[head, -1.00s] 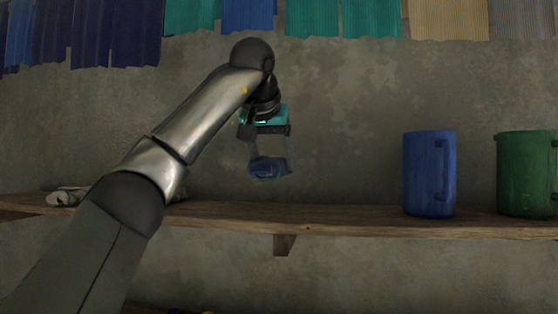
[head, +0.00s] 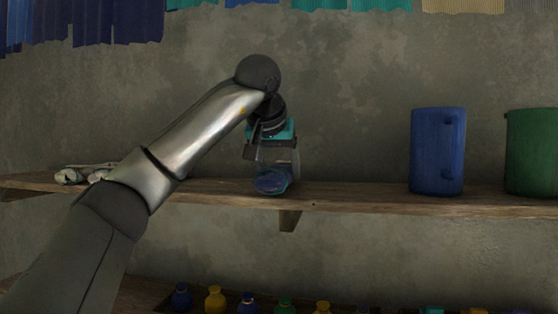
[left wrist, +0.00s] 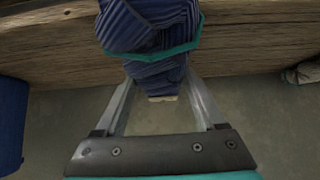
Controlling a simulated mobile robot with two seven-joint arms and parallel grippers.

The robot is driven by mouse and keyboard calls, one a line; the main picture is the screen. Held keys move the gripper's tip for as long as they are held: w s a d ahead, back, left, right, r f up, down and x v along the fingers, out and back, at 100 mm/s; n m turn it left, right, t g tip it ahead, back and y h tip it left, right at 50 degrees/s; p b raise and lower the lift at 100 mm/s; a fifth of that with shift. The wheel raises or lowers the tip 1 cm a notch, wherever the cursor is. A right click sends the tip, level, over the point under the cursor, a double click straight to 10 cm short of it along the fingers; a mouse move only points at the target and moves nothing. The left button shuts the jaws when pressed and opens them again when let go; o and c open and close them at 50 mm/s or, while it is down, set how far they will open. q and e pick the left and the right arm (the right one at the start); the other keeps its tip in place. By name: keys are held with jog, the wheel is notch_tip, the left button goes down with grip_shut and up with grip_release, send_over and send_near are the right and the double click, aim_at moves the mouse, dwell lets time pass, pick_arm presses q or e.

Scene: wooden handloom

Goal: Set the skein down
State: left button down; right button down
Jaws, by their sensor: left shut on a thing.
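The skein (head: 271,182) is dark blue with a teal band. In the head view it hangs between the fingers of my left gripper (head: 274,176), at the wooden shelf (head: 370,196). In the left wrist view the skein (left wrist: 150,30) lies between the far ends of the fingers, in front of the shelf plank (left wrist: 240,40). My left gripper is shut on it. I cannot tell whether the skein touches the shelf top. My right gripper is in neither view.
On the shelf a blue mug-like container (head: 436,152) and a green one (head: 532,152) stand to the right. A pale bundle (head: 85,173) lies at the left. Several small coloured bottles (head: 215,299) stand below. The shelf between the skein and blue container is clear.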

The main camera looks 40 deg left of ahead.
aim_at(269, 172)
pick_arm(q)
jog(key=shift+f+b, duration=0.3)
jog(key=shift+f, duration=0.3)
dwell(0.4)
grip_release()
jog(key=shift+s+r, duration=0.1)
jog(key=v, duration=1.1)
jog(key=shift+s+d+r, duration=0.1)
jog(key=shift+s+r, duration=0.15)
jog(key=shift+r, duration=0.1)
jog(key=shift+v, duration=1.6)
jog(key=shift+f, duration=0.1)
